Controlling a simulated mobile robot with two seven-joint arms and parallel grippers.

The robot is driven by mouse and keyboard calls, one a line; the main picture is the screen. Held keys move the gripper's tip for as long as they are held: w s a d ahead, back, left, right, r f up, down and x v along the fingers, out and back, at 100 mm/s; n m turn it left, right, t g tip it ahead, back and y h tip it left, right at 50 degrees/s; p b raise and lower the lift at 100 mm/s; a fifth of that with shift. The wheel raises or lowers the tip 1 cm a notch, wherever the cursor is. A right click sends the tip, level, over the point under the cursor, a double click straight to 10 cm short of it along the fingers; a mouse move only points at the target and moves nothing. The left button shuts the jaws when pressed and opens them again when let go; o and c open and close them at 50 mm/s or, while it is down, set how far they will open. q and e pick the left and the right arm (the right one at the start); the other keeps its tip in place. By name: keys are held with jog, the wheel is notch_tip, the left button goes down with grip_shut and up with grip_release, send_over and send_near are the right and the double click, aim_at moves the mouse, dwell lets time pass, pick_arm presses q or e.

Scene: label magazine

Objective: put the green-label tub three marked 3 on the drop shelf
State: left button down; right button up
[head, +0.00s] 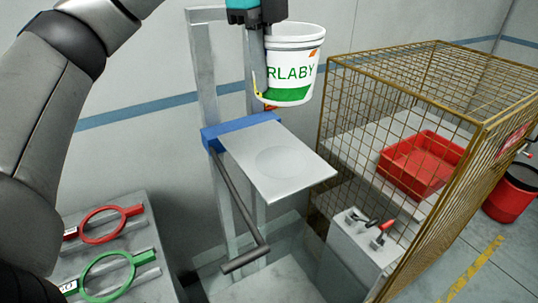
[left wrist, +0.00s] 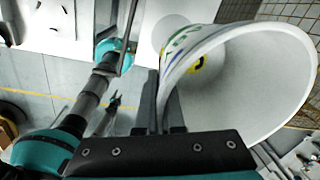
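A white tub (head: 298,48) with a green label band, green letters "RLABY" and a small orange mark hangs upright in the air. My left gripper (head: 261,68) is shut on its left wall; in the left wrist view the fingers (left wrist: 168,112) pinch the wall, and the tub's open mouth (left wrist: 250,80) fills the right side. A yellow spot with a dark mark (left wrist: 197,63) shows inside; I cannot read it as a number. The grey drop shelf (head: 300,185) with a faint round mark lies below the tub, apart from it, and is bare.
The shelf is on a grey post frame with a blue bracket (head: 240,131) and a dark lever (head: 240,210). A wire cage (head: 440,65) with a red tray (head: 420,165) stands close on the right. Red and green rings (head: 105,275) lie on a grey block at lower left.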

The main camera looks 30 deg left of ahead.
pick_arm(q)
jog(key=shift+f+b, duration=1.7)
jog(key=shift+f, duration=6.1)
jog(key=shift+f, duration=0.15)
jog(key=c, duration=1)
grip_release()
jog(key=shift+c, duration=0.2)
notch_tip(320, 180, up, 12)
jog(key=s+p, duration=0.1)
jog(key=p, duration=0.2)
jog(key=shift+a, duration=0.2)
